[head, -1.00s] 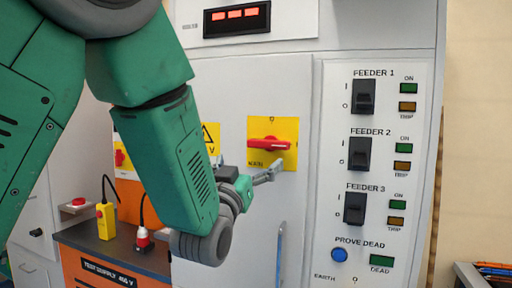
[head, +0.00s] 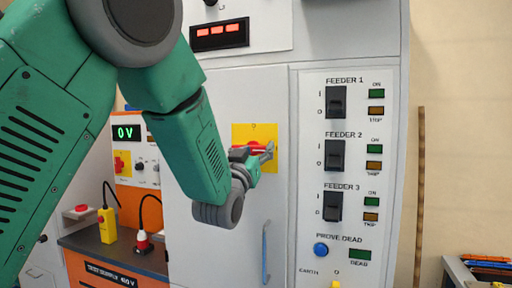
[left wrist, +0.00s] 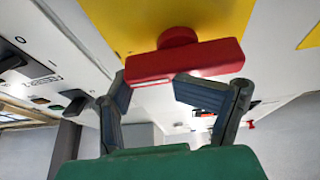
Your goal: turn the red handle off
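The red handle (head: 256,146) sits on a yellow plate (head: 241,132) on the grey cabinet door, partly hidden behind my left gripper (head: 265,152). In the left wrist view the handle (left wrist: 185,62) is a red bar with a round hub, lying crosswise in the picture. My left gripper (left wrist: 150,88) is open, its two fingers apart right at the handle. One fingertip is by the bar's left end and the other overlaps its lower edge. Whether they touch it I cannot tell. My right gripper is in neither view.
A feeder panel (head: 309,110) with black switches is right of the handle. A blue vertical door handle (head: 265,252) is below. An orange test supply bench (head: 110,274) with a yellow pendant (head: 107,225) stands at lower left.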

